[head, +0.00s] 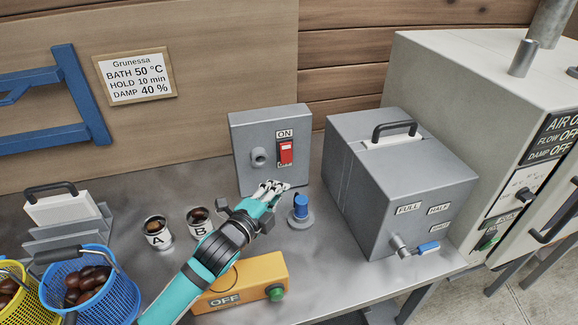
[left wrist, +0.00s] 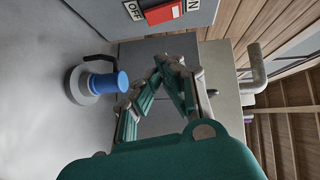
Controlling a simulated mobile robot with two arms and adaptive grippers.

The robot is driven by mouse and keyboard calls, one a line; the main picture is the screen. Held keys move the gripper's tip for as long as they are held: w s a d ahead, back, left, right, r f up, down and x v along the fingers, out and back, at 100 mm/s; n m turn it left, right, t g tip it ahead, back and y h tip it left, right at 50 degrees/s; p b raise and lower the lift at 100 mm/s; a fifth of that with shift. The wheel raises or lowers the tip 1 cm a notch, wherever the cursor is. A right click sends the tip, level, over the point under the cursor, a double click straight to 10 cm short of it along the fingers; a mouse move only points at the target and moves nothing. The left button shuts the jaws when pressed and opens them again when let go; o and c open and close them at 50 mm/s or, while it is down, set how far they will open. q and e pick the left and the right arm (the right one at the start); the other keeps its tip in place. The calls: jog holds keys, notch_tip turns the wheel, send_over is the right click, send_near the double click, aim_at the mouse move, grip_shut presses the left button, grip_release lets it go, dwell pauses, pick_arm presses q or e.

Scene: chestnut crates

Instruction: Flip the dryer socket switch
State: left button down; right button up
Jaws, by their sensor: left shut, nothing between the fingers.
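A grey socket box (head: 243,135) stands against the back wall, with a round socket (head: 259,157) and a red rocker switch (head: 286,152) on its front. ON is written above the switch and OFF below it. Which way the rocker is tipped is hard to tell. The switch also shows at the top of the left wrist view (left wrist: 163,13). My left gripper (head: 274,187) is shut and empty, below and in front of the switch and apart from it. Its fingers also show in the left wrist view (left wrist: 168,65). My right gripper is not in view.
A blue plug-like piece (head: 300,207) on a grey round base stands right of my gripper. A yellow box (head: 262,270) marked OFF, cups A (head: 158,238) and B (head: 199,222), and a large grey tank (head: 415,180) are nearby. The dryer cabinet (head: 450,85) at right reads OFF.

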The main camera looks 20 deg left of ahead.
aim_at(286, 153)
pick_arm(q)
jog(key=a+p+x, duration=0.1)
jog(key=a+x, duration=0.1)
jog(key=x, duration=0.9)
jog(key=shift+w+a, duration=0.2)
jog(key=shift+a, duration=0.15)
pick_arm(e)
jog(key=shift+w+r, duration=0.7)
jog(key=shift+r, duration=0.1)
pick_arm(q)
jog(key=shift+f, duration=0.1)
jog(key=shift+w+a+f+m+t+b, duration=0.25)
jog(key=shift+w+m+t+b, duration=0.15)
jog(key=shift+b, duration=0.5)
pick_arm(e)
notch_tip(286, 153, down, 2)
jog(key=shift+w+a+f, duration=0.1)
pick_arm(q)
jog(key=shift+s, duration=0.15)
